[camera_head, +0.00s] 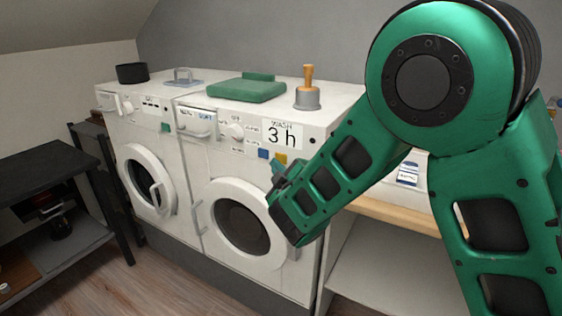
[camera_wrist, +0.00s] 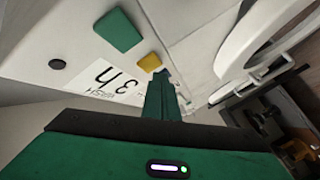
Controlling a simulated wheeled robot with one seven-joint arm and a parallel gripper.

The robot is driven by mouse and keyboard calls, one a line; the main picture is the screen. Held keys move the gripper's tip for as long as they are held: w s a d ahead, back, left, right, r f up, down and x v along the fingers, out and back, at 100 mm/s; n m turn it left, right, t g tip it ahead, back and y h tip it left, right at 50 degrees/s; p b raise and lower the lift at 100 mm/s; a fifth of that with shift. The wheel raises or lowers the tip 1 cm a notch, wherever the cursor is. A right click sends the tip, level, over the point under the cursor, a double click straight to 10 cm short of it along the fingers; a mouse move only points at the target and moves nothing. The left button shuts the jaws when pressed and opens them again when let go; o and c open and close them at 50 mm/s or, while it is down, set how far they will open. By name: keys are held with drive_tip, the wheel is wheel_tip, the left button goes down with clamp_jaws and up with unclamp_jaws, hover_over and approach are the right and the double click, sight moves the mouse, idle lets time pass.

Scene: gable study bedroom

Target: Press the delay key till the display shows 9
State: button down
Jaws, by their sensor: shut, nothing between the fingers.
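The right washing machine's display (camera_head: 282,135) reads "WASH 3 h"; it shows upside down in the wrist view (camera_wrist: 115,77). Below it are a blue key (camera_head: 263,154) and a yellow key (camera_head: 281,158). In the wrist view, a green key (camera_wrist: 118,30) and the yellow key (camera_wrist: 150,62) are clear, while the blue key is mostly hidden behind my fingers. No readable label tells which key is delay. My gripper (camera_head: 277,166) is shut and empty, its tip just below the yellow key in the head view. I cannot tell whether it touches a key.
A left washing machine (camera_head: 120,135) stands beside the right one. On top are a black bowl (camera_head: 132,73), a green folded item (camera_head: 246,90) and a grey stamp-like object with a wooden handle (camera_head: 308,95). A dark shelf (camera_head: 40,160) stands at left, a wooden-edged counter (camera_head: 400,213) at right.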

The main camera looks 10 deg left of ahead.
drive_tip(key=shift+s, duration=0.1)
drive_tip(key=shift+s+a, duration=0.3)
drive_tip(key=shift+s, duration=0.45)
drive_tip(key=shift+s+a, duration=0.35)
drive_tip(key=shift+s, duration=0.4)
drive_tip(key=shift+s+a, duration=0.3)
drive_tip(key=shift+s, duration=0.45)
drive_tip(key=shift+r, duration=0.1)
